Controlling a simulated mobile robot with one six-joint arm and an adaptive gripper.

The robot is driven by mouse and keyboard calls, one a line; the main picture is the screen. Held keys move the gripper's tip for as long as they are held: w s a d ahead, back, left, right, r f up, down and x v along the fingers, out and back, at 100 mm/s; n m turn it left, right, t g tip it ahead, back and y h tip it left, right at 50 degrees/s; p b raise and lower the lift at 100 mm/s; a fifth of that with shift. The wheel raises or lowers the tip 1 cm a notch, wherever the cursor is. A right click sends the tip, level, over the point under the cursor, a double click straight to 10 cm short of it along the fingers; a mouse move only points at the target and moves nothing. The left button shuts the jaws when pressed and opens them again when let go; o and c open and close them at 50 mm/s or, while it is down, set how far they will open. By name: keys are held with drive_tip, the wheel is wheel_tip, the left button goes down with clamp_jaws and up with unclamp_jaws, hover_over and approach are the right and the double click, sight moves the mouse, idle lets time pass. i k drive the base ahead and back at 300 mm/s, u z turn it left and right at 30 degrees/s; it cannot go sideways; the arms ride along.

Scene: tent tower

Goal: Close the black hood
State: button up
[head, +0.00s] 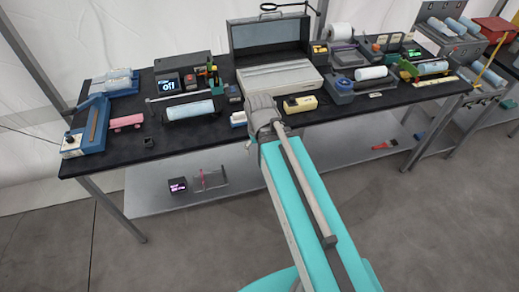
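The dark hood (268,34) stands raised at the back middle of the table in the head view. It looks like the lid of a pale grey case (280,77), whose top is uncovered in front of it. I cannot tell how the hood is hinged. My teal arm reaches up from the bottom of the picture to a grey joint in front of the case. No gripper fingers can be made out.
The black table (200,135) is crowded. A dark box with a lit display (167,84) and a small drill-like tool (211,72) stand left of the case. A white roll (340,32) and several devices stand right. A black ring on a stalk (268,7) rises behind the hood.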

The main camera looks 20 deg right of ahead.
sight(267, 34)
drive_tip(key=k, duration=1.3)
drive_tip(key=z, duration=0.3)
drive_tip(key=i, duration=0.55)
drive_tip(key=z, duration=0.7)
drive_tip(key=i, duration=1.4)
drive_tip(key=u, duration=0.5)
